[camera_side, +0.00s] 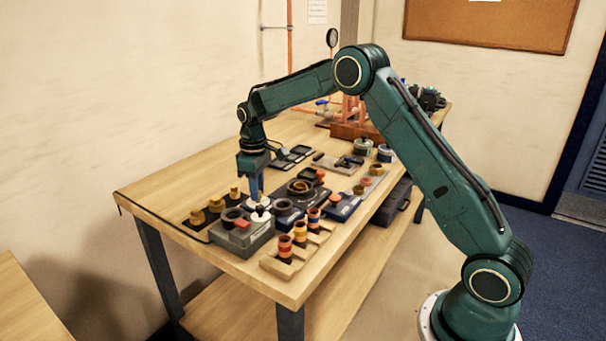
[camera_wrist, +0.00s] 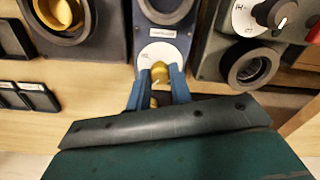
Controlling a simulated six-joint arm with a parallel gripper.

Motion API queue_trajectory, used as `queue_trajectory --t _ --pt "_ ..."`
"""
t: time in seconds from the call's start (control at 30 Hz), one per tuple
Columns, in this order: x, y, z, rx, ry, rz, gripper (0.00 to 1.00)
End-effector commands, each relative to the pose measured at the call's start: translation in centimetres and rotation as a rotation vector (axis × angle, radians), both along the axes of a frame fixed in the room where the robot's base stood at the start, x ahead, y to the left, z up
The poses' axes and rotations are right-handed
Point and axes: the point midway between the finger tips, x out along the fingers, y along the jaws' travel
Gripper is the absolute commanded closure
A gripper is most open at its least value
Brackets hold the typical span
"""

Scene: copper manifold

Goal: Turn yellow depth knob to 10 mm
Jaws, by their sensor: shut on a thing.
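The yellow knob (camera_wrist: 160,72) sits at the near edge of a white dial (camera_wrist: 158,51) on a dark blue unit (camera_wrist: 178,38) in the wrist view. My gripper (camera_wrist: 159,85) has its blue fingers on both sides of the knob and is shut on it. The dial's marks and the knob's pointer are too small or covered to read. In the side view my gripper (camera_side: 257,193) points straight down at the white dial (camera_side: 259,204), and the fingers hide the knob.
A grey box (camera_side: 240,236) with a red part stands in front. Brass pieces (camera_side: 215,205) stand to its left, and striped spools (camera_side: 299,238) in a wooden holder to its right. In the wrist view, a second dial with a black knob (camera_wrist: 283,22) is close on the right.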

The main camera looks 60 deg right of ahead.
Motion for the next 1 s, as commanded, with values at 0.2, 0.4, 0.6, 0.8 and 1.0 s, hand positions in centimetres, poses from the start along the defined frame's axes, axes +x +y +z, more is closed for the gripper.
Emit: queue_trajectory --t 0.2,0.4,0.6,0.8,1.0 --pt "0.09 -0.01 0.19 0.000 -0.004 0.207 1.00" --pt "0.10 -0.01 0.20 -0.001 -0.005 0.391 1.00" --pt "0.11 -0.02 0.21 -0.001 -0.005 0.542 1.00" --pt "0.12 0.00 0.21 -0.002 -0.005 0.638 1.00" --pt "0.13 0.00 0.22 -0.002 -0.005 0.677 1.00"
